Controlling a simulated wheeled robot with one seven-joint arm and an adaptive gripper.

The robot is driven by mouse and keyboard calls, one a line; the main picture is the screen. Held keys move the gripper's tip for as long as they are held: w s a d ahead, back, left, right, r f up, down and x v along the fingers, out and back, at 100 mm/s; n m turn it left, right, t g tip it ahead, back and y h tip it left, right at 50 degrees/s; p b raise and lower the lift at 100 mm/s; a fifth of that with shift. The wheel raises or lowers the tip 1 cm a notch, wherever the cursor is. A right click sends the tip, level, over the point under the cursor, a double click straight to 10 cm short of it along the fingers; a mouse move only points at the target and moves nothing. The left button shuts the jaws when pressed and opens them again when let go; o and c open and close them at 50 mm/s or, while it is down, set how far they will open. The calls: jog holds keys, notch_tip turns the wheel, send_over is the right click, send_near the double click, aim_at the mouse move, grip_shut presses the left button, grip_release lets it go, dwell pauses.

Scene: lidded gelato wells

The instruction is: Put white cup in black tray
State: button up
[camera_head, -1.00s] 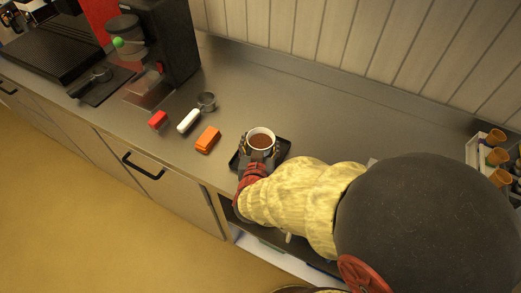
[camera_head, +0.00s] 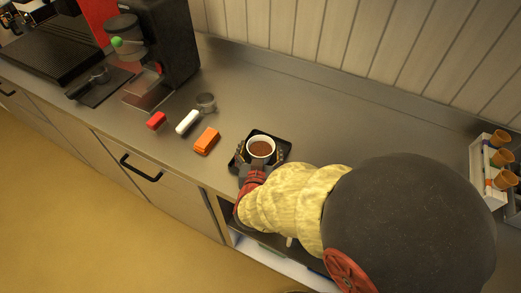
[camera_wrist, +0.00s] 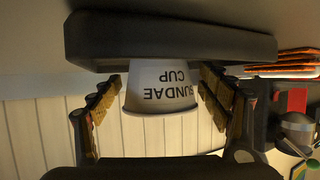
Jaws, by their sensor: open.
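The white cup (camera_head: 261,147) with brown contents stands upright in the black tray (camera_head: 285,144) near the counter's front edge. The wrist view is upside down; there the cup (camera_wrist: 162,98), lettered "SUNDAE CUP", rests with its base at the tray (camera_wrist: 170,40). My gripper (camera_head: 261,160) is low at the front of the tray. In the wrist view my gripper's fingers (camera_wrist: 162,84) stand open on both sides of the cup, with gaps visible. My arm hides part of the tray's front.
Orange (camera_head: 207,140), white (camera_head: 187,122) and red (camera_head: 156,121) blocks lie to the left, near a metal cup (camera_head: 206,102). A coffee machine (camera_head: 165,45) stands back left. A rack with orange cones (camera_head: 490,165) is far right. Counter behind the tray is clear.

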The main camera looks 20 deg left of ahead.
jog(key=shift+s+r, duration=0.15)
jog(key=shift+r, duration=0.1)
jog(key=p+v, duration=0.4)
jog(key=v, duration=0.6)
jog(key=shift+s+r, duration=0.15)
jog(key=shift+s+d+r, duration=0.15)
jog(key=shift+s+d, duration=0.1)
jog(key=shift+s, duration=0.35)
